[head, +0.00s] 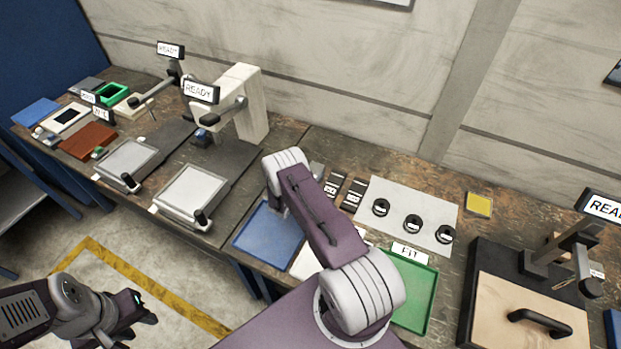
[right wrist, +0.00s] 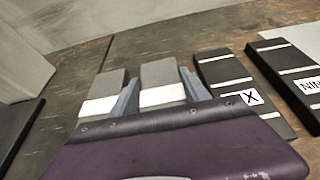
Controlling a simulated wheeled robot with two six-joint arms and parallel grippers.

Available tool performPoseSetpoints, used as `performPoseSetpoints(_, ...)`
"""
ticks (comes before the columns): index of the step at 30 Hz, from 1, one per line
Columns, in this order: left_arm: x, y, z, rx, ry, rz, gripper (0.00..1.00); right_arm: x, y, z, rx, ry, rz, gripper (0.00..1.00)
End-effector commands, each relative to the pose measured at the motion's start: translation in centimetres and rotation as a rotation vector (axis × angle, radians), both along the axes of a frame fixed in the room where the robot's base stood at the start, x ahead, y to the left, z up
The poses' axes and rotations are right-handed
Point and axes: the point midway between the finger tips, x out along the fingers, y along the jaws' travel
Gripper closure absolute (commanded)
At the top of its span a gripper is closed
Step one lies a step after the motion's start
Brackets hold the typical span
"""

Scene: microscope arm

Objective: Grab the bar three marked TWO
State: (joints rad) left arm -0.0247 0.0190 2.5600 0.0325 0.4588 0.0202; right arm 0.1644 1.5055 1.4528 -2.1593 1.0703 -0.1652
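In the right wrist view two grey bars with white bands, a left one (right wrist: 102,86) and a right one (right wrist: 160,76), lie side by side on the bench. My right gripper (right wrist: 158,92) is low over them, one finger on each side of the right grey bar. Whether the fingers press on it cannot be told. My gripper's body hides the near ends of both grey bars, and no word TWO is readable. Beside them lie two black bars, one with a label ending in X (right wrist: 222,70) and one marked NIN, cut off (right wrist: 283,75). My left gripper (head: 146,307) hangs open and empty over the floor.
In the head view a blue tray (head: 262,240) and a green tray (head: 424,310) flank my right arm. A pale sheet (head: 400,200) holds three black ring-shaped parts.

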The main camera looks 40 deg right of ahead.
Motion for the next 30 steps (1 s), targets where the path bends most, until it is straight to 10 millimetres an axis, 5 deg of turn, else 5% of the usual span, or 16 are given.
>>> performPoseSetpoints(3, 0.0, 0.0, 0.0, 0.000, 0.000, 0.000, 0.64, 0.0, 0.0, 0.0, 0.000, 0.000, 0.000, 1.00)
performPoseSetpoints(14, 0.0, 0.0, 0.0, 0.000, 0.000, 0.000, 0.64, 0.2, 0.0, 0.6, -0.005, -0.006, 0.000, 1.00)
performPoseSetpoints(25, 0.0, 0.0, -0.4, 0.000, 0.000, 0.000, 0.64, 0.2, 0.0, 4.5, -0.005, -0.009, 0.000, 1.00)
performPoseSetpoints(30, 0.0, 0.0, -0.4, 0.000, 0.000, 0.000, 0.64, -2.0, -0.9, 5.7, -0.005, -0.004, -0.003, 1.00)
